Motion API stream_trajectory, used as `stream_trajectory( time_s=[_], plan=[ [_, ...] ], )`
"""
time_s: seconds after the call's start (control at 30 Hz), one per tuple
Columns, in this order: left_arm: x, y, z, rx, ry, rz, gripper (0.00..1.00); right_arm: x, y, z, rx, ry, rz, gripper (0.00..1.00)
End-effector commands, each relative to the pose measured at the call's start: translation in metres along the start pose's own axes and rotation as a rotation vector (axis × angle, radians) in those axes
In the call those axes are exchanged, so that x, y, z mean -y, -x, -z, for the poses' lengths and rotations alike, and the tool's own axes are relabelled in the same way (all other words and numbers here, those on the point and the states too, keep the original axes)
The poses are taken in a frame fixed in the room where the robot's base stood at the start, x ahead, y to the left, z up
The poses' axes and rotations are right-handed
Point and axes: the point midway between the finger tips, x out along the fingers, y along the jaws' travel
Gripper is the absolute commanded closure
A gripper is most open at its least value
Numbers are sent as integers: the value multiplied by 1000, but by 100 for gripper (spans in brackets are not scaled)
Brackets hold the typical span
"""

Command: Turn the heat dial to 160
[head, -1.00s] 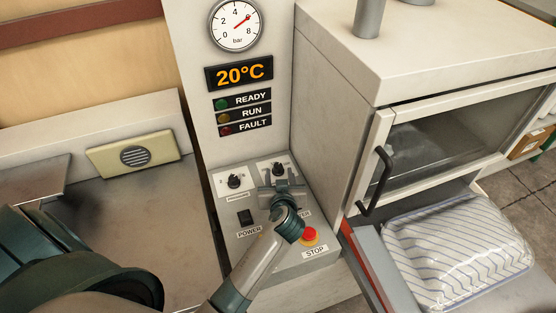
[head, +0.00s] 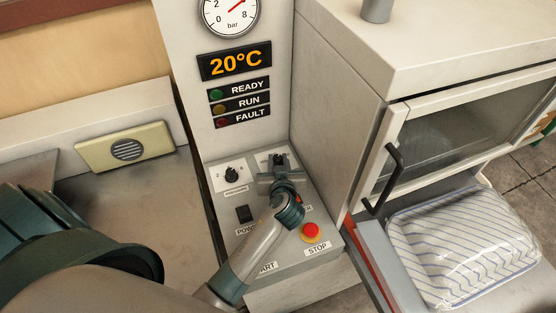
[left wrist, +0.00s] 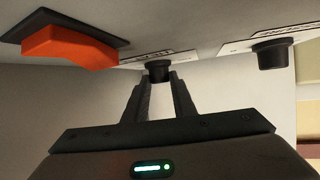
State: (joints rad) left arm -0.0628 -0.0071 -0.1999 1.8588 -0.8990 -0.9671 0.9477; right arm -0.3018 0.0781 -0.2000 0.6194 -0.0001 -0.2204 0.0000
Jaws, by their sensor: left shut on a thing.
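The heat dial (head: 279,158) is a small black knob on a white plate, at the upper right of the sloped control panel (head: 225,213). My left gripper (head: 279,167) is at this dial and partly covers it and its scale. In the left wrist view, the dial (left wrist: 158,68) sits between the tips of my left gripper (left wrist: 158,79), which are shut on it. The dial's setting cannot be read. The display (head: 234,63) shows 20°C in orange. My right gripper is not in view.
A second black dial (head: 232,174) is left of the heat dial. A black power switch (head: 242,214) and red stop button (head: 311,231) are lower down. An orange-red switch (left wrist: 65,45) shows in the left wrist view. A striped pillow bag (head: 462,245) lies at right.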

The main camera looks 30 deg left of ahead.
Motion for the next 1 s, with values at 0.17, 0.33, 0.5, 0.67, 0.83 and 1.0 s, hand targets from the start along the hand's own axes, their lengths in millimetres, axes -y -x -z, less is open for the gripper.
stream_trajectory(
  time_s=[0.17, 0.33, 0.5, 0.67, 0.83, 1.0],
  plan=[
    [0, 0, 0, 0, -3, -5, 98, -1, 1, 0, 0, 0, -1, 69],
    [3, 0, 1, 2, -30, -64, 98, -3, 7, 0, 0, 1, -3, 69],
    [5, 0, 3, 0, -73, -167, 98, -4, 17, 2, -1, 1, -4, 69],
    [6, -1, 2, 0, -96, -229, 98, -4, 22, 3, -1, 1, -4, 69],
    [5, -1, 1, -2, -100, -239, 98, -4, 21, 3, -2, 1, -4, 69],
    [5, -1, 1, -2, -99, -238, 74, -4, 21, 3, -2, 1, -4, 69]
  ],
)
